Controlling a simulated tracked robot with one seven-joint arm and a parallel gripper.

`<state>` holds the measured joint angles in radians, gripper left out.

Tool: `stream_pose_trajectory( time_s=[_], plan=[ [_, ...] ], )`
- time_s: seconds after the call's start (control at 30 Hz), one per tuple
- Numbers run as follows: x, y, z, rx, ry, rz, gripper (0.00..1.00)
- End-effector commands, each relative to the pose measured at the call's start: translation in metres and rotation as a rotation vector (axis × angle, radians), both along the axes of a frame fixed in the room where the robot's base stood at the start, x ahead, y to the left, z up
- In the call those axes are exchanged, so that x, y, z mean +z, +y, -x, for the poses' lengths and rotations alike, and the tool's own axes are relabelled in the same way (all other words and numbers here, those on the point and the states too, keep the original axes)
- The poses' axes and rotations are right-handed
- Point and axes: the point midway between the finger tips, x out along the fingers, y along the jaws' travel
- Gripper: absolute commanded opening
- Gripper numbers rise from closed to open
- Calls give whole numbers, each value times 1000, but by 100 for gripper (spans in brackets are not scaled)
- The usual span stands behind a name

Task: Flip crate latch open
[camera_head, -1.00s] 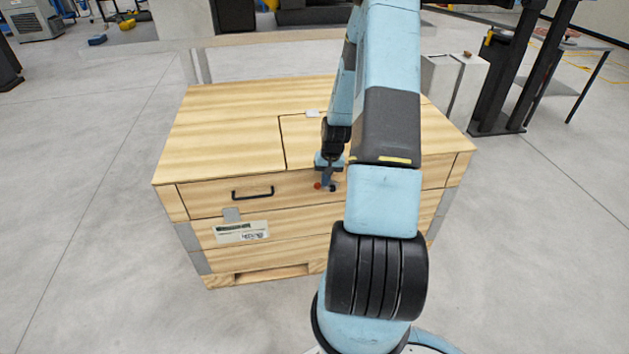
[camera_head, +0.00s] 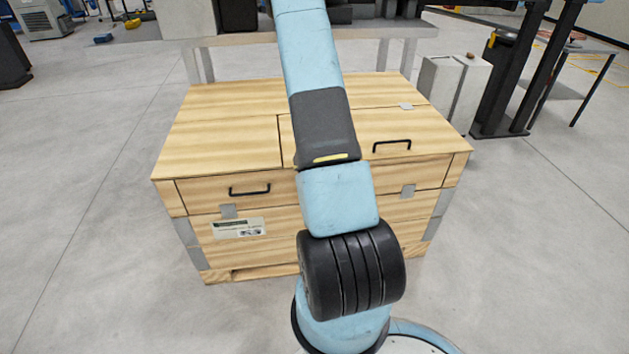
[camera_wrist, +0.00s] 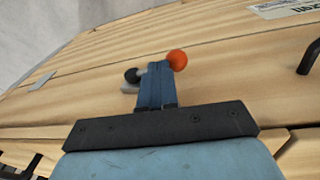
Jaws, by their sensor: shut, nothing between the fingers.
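The wooden crate (camera_head: 220,120) stands ahead of me, with its front facing me. The latch shows in the wrist view as a red ball (camera_wrist: 178,60) and a black knob (camera_wrist: 131,75) on a short grey shaft, at the crate's front. My gripper (camera_wrist: 155,72) is shut with no object held. Its blue fingers point at the crate front, between the red ball and the black knob. I cannot tell whether they touch either one. In the head view my arm hides the gripper and the latch.
The crate front carries a left handle (camera_head: 250,190), grey metal plates (camera_head: 408,191) and a label (camera_head: 238,228). A right handle (camera_head: 392,146) is on the lid. A bench (camera_head: 380,32) stands behind and a grey box (camera_head: 470,85) at right.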

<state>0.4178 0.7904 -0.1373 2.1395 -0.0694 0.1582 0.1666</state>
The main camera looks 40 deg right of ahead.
Motion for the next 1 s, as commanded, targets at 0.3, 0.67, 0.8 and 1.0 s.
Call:
stream_pose_trajectory(
  time_s=[0.3,0.67,0.8,1.0],
  plan=[
    [-7,5,-3,-2,1,-1,0],
    [-10,5,-3,-5,0,-1,0],
    [-10,5,-3,-6,0,-1,0],
    [-9,5,-2,-6,0,-1,0]
  ],
)
